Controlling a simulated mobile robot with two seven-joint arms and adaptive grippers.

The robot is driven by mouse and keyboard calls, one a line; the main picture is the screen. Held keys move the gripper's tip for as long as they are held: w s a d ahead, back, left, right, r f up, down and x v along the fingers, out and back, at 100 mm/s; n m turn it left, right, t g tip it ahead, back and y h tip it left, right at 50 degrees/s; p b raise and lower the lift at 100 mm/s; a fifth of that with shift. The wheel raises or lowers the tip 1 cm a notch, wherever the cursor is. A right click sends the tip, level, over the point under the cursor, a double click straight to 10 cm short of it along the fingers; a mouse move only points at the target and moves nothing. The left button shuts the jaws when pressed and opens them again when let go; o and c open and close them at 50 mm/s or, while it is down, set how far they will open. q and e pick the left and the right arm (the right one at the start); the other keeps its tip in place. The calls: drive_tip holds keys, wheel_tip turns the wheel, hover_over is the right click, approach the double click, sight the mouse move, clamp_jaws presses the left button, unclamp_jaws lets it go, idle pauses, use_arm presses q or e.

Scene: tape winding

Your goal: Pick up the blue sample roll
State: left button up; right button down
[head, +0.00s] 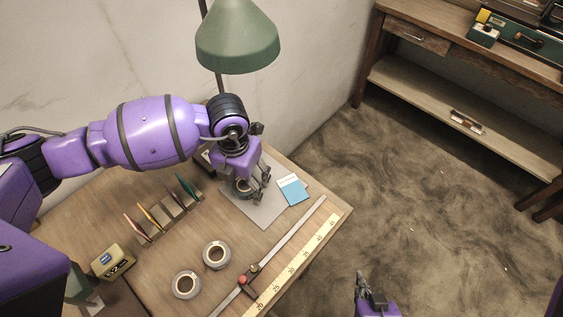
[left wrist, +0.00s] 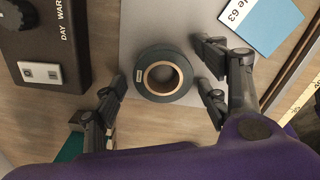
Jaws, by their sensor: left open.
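A dark blue-grey tape roll with a tan core (left wrist: 139,82) lies flat on a grey mat (left wrist: 137,20) in the left wrist view. In the head view the roll (head: 240,187) is partly hidden under my left gripper. My left gripper (head: 259,188) is open above the mat. In the left wrist view its fingers (left wrist: 165,88) stand on either side of the roll, with gaps between them and it. My right gripper (head: 368,290) is at the bottom of the head view, away from the table; its finger opening is unclear.
Two grey rolls (head: 217,243) (head: 186,273) lie near a ruler (head: 290,275). A blue and white card (head: 293,193) lies beside the mat. A rack of coloured cards (head: 165,212), a yellow device (head: 112,260) and a green lamp (head: 237,45) are nearby.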

use_arm(q)
drive_tip(key=c, duration=1.2)
